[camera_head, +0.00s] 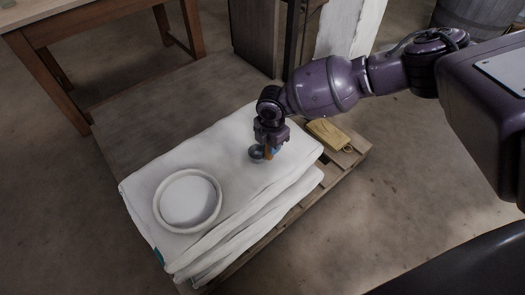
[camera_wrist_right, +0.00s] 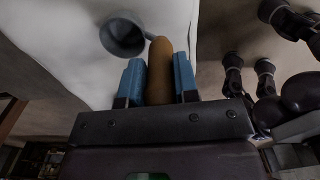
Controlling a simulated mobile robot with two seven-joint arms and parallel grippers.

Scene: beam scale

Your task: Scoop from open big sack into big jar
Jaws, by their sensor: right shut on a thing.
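My right gripper (camera_head: 270,148) is shut on the handle of a scoop (camera_head: 256,153), above the right part of a pile of white sacks (camera_head: 235,140). In the right wrist view the scoop's brown handle (camera_wrist_right: 160,72) stands between the two blue fingertips. Its dark grey metal cup (camera_wrist_right: 123,38) shows beyond them; I cannot tell if it holds anything. The open big sack has a round rolled rim (camera_head: 161,222) with white contents (camera_head: 187,199) inside, left of the gripper. No big jar can be made out. My left gripper is out of view.
The sacks lie on a wooden pallet (camera_head: 348,157). A flat yellowish object (camera_head: 328,134) with a small loop lies at the pallet's right end. A wooden table (camera_head: 90,22) stands at the back left and a barrel (camera_head: 463,18) at the back right. The floor in front is clear.

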